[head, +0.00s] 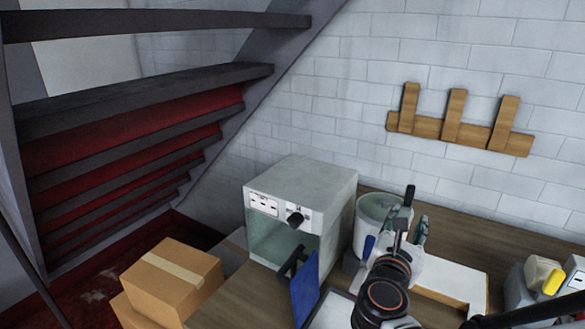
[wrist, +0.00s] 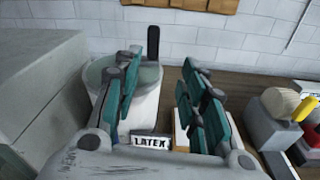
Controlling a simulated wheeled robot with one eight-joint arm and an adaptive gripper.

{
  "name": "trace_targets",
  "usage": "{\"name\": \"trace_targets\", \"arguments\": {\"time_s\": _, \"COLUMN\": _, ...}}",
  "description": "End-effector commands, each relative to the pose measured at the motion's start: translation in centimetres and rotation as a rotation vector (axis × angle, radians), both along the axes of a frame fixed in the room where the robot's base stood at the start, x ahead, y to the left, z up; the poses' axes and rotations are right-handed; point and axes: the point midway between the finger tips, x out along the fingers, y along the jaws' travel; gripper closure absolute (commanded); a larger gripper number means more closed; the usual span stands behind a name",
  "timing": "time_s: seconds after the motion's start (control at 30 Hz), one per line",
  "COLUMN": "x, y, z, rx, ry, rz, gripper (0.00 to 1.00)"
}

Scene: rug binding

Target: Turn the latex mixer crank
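The latex mixer is a pale bucket (head: 372,212) on the wooden bench, and it also shows in the wrist view (wrist: 97,75) with a "LATEX" label (wrist: 150,141). Its crank has an upright black handle (head: 409,196), seen in the wrist view (wrist: 153,44) at the bucket's right side. My gripper (wrist: 160,75) is open, with teal-padded fingers. The handle appears between the fingers, nearer the left one and beyond the tips; I see no contact. In the head view my gripper (head: 400,237) is beside the bucket, and my wrist hides the bucket's lower right part.
A grey box-shaped machine (head: 312,185) with a black knob and an open blue door (head: 305,290) stands left of the bucket. Cardboard boxes (head: 172,280) are at lower left. A device with a yellow part (head: 553,281) is at right. Wooden pegs (head: 455,118) hang on the wall.

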Motion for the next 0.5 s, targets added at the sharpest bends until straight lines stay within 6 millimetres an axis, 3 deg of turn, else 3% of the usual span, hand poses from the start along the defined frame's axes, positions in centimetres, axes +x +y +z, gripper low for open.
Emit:
{"name": "trace_targets", "arguments": {"time_s": 0.23, "x": 0.8, "y": 0.8, "z": 0.5, "rx": -0.176, "ry": 0.029, "rz": 0.028, "gripper": 0.62}}
{"name": "trace_targets", "arguments": {"time_s": 0.5, "x": 4.0, "y": -1.3, "z": 0.4, "rx": -0.175, "ry": 0.029, "rz": 0.024, "gripper": 0.62}}
